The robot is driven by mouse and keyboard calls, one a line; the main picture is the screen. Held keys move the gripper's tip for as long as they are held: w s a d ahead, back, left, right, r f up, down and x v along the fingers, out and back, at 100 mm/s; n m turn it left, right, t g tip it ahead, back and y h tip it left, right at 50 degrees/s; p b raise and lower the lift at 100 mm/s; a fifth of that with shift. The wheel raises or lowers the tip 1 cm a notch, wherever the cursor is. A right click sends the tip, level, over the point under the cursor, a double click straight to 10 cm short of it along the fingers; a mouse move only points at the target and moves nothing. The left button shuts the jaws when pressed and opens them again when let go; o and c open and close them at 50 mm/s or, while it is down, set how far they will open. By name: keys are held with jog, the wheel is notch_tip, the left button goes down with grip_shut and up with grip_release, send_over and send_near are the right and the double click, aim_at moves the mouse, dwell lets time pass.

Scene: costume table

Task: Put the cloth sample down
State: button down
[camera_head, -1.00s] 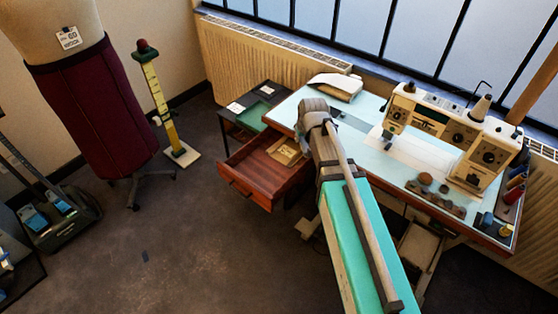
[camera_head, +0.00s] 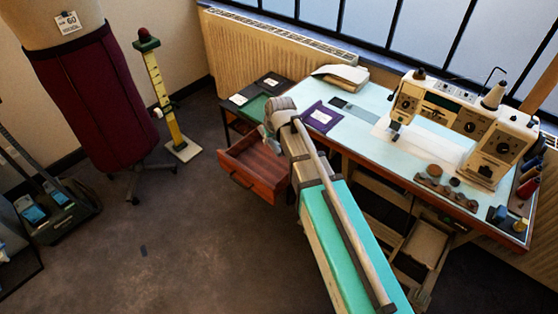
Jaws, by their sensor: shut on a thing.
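My gripper (camera_head: 268,135) is above the back of the open wooden drawer, at the far end of my arm. It is mostly hidden by my own wrist. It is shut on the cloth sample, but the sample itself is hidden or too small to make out. A purple sample with a white label (camera_head: 323,117) lies flat on the pale sewing table (camera_head: 355,120), just right of my wrist. Two dark samples with white labels, one at the front (camera_head: 238,99) and one at the back (camera_head: 270,83), lie on the small dark side table, left of my gripper.
The open drawer (camera_head: 252,167) looks empty where it shows. A green surface (camera_head: 256,110) shows on the side table. The sewing machine (camera_head: 465,125) fills the table's right side. A measuring stand (camera_head: 165,105) and a dress form (camera_head: 90,95) stand left.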

jog(key=s+a+f+n+b, duration=0.2)
jog(key=a+f+b, duration=0.1)
jog(key=a, duration=0.5)
jog(key=s+a+f+n+g+y+b, duration=0.1)
jog(key=s+a+f+n+b, duration=0.1)
jog(key=a, duration=0.6)
notch_tip(320, 180, down, 3)
jog(key=shift+s+r+b, duration=0.15)
jog(key=shift+r+b, duration=0.05)
jog(key=shift+b, duration=0.5)
jog(key=shift+d, duration=0.1)
jog(key=b, duration=0.8)
send_over(254, 168)
jog(key=s, duration=0.1)
jog(key=f, duration=0.7)
jog(key=shift+s+a+f, duration=0.15)
jog(key=shift+a+f, duration=0.25)
jog(key=shift+w+d+f+b, duration=0.4)
jog(key=shift+w+f+b, duration=0.15)
jog(key=shift+f, duration=0.1)
jog(key=shift+f, duration=0.1)
